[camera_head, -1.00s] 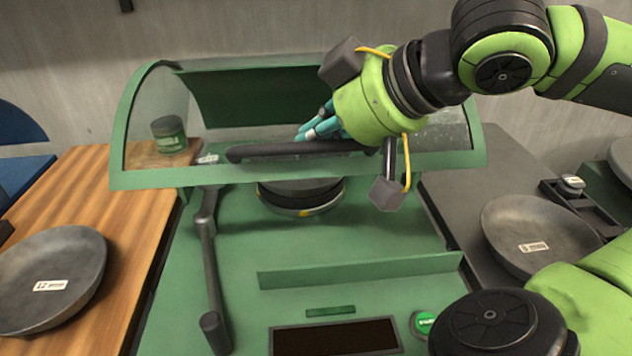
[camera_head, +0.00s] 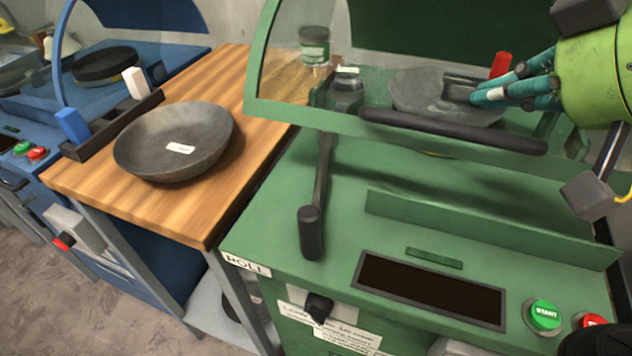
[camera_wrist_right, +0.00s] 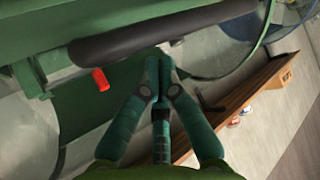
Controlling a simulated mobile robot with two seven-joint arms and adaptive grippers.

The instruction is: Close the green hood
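The green hood (camera_head: 290,116) has a clear curved window and a dark handle bar (camera_head: 450,130) along its front edge. The hood is raised, with a gap between its front edge and the green machine (camera_head: 290,225). A grey bowl (camera_head: 410,92) shows through the window. My right gripper (camera_head: 485,95) is at the upper right, its teal fingers just above and behind the bar in the picture. In the right wrist view the fingertips (camera_wrist_right: 160,62) meet close by the handle bar (camera_wrist_right: 165,35), with nothing seen between them; contact is unclear.
A wooden table (camera_head: 215,190) on the left holds a dark bowl (camera_head: 172,142) and a green-labelled jar (camera_head: 314,46). A blue machine (camera_head: 130,70) stands beyond it. A START button (camera_head: 544,314) and a red button (camera_head: 590,320) sit at the machine's front right.

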